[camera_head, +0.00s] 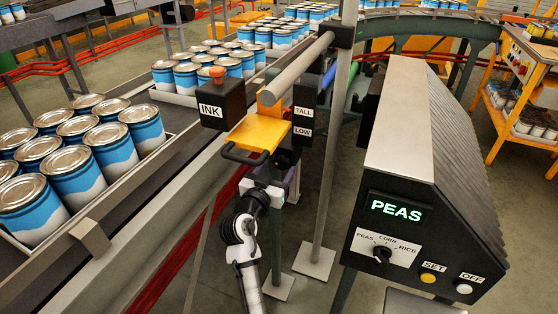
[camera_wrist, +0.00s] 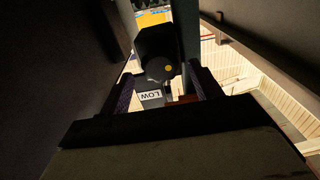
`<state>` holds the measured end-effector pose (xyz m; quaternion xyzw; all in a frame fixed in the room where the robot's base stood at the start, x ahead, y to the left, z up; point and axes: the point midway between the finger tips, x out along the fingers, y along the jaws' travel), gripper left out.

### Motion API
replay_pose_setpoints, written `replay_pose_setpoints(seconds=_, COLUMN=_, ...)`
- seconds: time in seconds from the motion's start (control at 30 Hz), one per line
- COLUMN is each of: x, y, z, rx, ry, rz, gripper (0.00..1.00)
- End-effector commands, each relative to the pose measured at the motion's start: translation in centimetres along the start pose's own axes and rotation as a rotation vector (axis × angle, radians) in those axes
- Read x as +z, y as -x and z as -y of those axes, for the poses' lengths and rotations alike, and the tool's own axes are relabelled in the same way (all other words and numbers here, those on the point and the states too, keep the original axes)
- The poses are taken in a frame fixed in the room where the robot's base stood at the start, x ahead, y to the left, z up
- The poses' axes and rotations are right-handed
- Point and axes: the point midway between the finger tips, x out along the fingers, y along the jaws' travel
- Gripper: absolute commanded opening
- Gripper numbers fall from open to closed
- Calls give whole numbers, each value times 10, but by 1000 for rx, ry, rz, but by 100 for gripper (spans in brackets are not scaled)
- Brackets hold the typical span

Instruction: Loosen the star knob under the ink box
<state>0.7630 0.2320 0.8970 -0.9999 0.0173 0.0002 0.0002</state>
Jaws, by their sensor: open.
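The black ink box (camera_head: 211,112), labelled INK, hangs beside the can conveyor, with an orange knob (camera_head: 217,73) on top. A yellow plate with a dark handle (camera_head: 257,135) is to its right. In the head view my gripper (camera_head: 275,180) is low, below the yellow plate, partly hidden by it. In the wrist view my gripper (camera_wrist: 165,92) is open, with a finger on each side. Between and beyond the fingers is a dark rounded part with a yellow dot (camera_wrist: 168,68); it may be the star knob, but its outline is too dark to tell. The head view shows no star knob.
A LOW label (camera_head: 302,132) sits below a TALL label on a dark block; LOW also shows upside down in the wrist view (camera_wrist: 150,96). Steel posts (camera_head: 330,150) stand close to the right. Blue cans (camera_head: 110,150) fill the conveyor. A PEAS control box (camera_head: 400,170) is at right.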

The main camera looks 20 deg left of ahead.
Motion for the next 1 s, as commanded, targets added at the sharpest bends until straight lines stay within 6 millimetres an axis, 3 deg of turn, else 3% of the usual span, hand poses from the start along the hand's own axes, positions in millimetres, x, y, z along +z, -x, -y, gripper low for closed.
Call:
replay_pose_setpoints(seconds=0.2, x=-1, y=-21, z=0, rx=-1, ry=0, rz=0, gripper=64)
replay_pose_setpoints(seconds=0.53, x=0, y=-24, z=0, rx=-1, ry=0, rz=0, gripper=64)
replay_pose_setpoints(seconds=0.87, x=0, y=-24, z=0, rx=-1, ry=0, rz=0, gripper=21)
replay_pose_setpoints(seconds=1.0, x=0, y=-24, z=0, rx=-1, ry=4, rz=0, gripper=19)
